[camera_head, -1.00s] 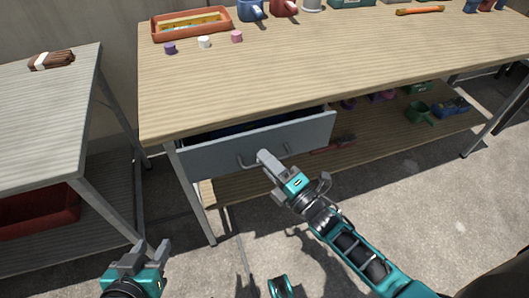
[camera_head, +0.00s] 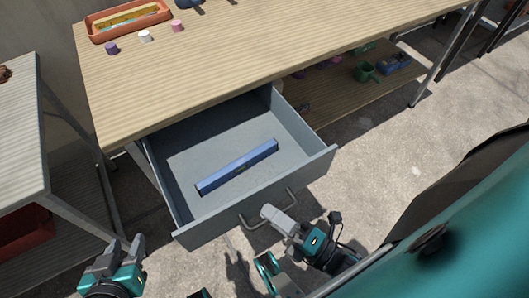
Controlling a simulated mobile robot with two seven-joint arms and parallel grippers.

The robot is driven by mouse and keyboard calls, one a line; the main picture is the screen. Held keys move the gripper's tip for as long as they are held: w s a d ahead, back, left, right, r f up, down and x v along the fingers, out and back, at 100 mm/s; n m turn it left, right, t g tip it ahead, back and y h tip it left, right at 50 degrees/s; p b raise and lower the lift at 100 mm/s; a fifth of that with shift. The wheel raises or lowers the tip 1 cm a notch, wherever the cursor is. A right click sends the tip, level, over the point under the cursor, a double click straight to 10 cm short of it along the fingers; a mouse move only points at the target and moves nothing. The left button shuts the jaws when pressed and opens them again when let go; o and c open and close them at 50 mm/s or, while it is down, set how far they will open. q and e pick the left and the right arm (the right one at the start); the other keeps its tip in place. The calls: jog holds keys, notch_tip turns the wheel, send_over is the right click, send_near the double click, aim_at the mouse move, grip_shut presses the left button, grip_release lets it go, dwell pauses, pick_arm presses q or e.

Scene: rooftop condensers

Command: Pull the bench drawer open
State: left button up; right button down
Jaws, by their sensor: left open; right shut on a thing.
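The grey bench drawer (camera_head: 318,163) stands well out from under the wooden bench top (camera_head: 260,62). A long blue box (camera_head: 238,166) lies inside it on the drawer floor. My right gripper (camera_head: 268,213) is shut on the drawer's bar handle (camera_head: 252,226) at the front face. My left gripper (camera_head: 122,249) is open and empty at the lower left, apart from the drawer.
An orange tray (camera_head: 128,20) and small purple, white and pink pots (camera_head: 146,37) are on the bench top. A lower shelf (camera_head: 345,98) holds a green watering can (camera_head: 366,71). A grey side table (camera_head: 20,125) stands at left. Concrete floor (camera_head: 390,155) is clear at right.

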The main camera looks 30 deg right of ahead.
jog(key=shift+s, duration=0.35)
jog(key=c, duration=1.2)
grip_release()
jog(key=shift+o, duration=0.2)
jog(key=shift+s, duration=0.1)
jog(key=v, duration=1.2)
jog(key=shift+s+d+b, duration=0.25)
jog(key=shift+s+b, duration=0.1)
jog(key=shift+b, duration=0.1)
jog(key=shift+f, duration=0.15)
